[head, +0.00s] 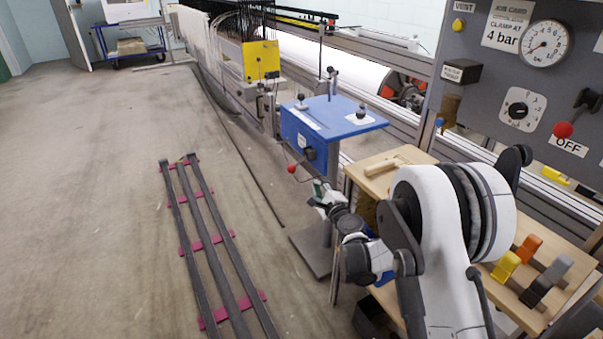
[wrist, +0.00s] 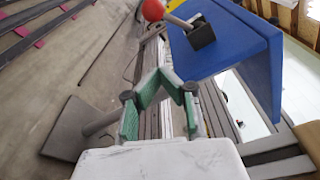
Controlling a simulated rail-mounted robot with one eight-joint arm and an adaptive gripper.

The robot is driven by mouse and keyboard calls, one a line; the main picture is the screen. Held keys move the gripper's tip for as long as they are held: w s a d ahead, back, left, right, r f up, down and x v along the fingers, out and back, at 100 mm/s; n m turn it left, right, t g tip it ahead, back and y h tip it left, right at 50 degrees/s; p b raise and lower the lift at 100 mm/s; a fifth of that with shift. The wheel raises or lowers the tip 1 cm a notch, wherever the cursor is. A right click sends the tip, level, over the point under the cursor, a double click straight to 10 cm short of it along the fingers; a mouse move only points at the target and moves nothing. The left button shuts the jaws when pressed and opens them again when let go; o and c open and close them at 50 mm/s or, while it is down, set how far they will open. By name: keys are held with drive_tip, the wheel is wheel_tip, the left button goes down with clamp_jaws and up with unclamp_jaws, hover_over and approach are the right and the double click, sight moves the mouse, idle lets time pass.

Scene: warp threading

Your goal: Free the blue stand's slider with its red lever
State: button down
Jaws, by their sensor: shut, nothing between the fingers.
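The blue stand (head: 345,122) has a flat blue top and a box below it, and stands on a grey foot (head: 318,252). Its red lever (head: 292,169) is a thin rod with a red ball, on the box's front face. In the wrist view the red ball (wrist: 153,10) is at the top, its rod running to a black hub on the blue stand (wrist: 245,60). I cannot tell which part is the slider. My gripper (head: 318,188) is shut and empty, below and right of the ball. In the wrist view the green-padded fingers (wrist: 160,80) are apart from the ball.
A wooden bench (head: 375,178) stands close to the right of the stand. A grey panel (head: 535,85) has a gauge and another red-knobbed lever (head: 563,130). Dark rails (head: 212,250) lie on the floor at left.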

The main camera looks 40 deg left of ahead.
sight(300, 161)
drive_tip(key=r+b+x, duration=0.1)
drive_tip(key=b+x, duration=0.2)
drive_tip(key=x, duration=0.7)
drive_tip(key=shift+s+a+r+b, duration=0.2)
drive_tip(key=shift+s+b, duration=0.15)
drive_tip(key=shift+s, duration=0.5)
drive_tip(key=shift+s+a+r+b, duration=0.15)
drive_tip(key=shift+s+b, duration=0.2)
drive_tip(key=shift+s, duration=0.55)
